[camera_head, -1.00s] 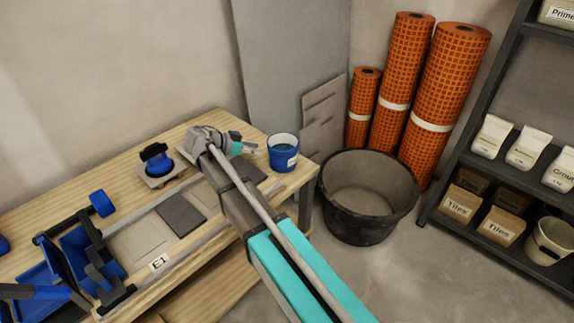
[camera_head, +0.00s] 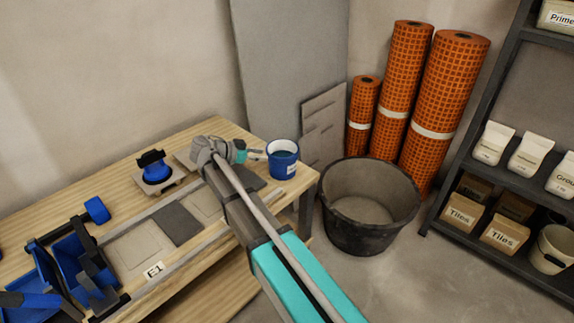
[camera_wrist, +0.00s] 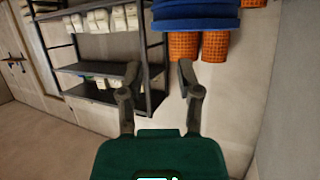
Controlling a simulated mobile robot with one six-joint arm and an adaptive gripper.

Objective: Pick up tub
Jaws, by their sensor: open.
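The tub (camera_head: 283,163) is a small blue, open-topped pot with a white rim and a pale label. It stands upright at the right end of the wooden bench. My gripper (camera_head: 259,153) is just left of it, with open, empty fingers pointing right toward it. Whether the fingers touch the tub is hard to tell in the head view. In the wrist view the blue tub (camera_wrist: 195,14) shows at the top edge, cut off, beyond the open fingers of my gripper (camera_wrist: 158,70) and right of their middle.
The bench (camera_head: 200,137) also holds a blue-handled tool (camera_head: 156,172), grey tiles (camera_head: 178,224) and blue bins. A large black bucket (camera_head: 362,235) stands on the floor beside it. Orange rolls (camera_head: 432,110) and a dark shelf (camera_head: 490,165) are behind and right.

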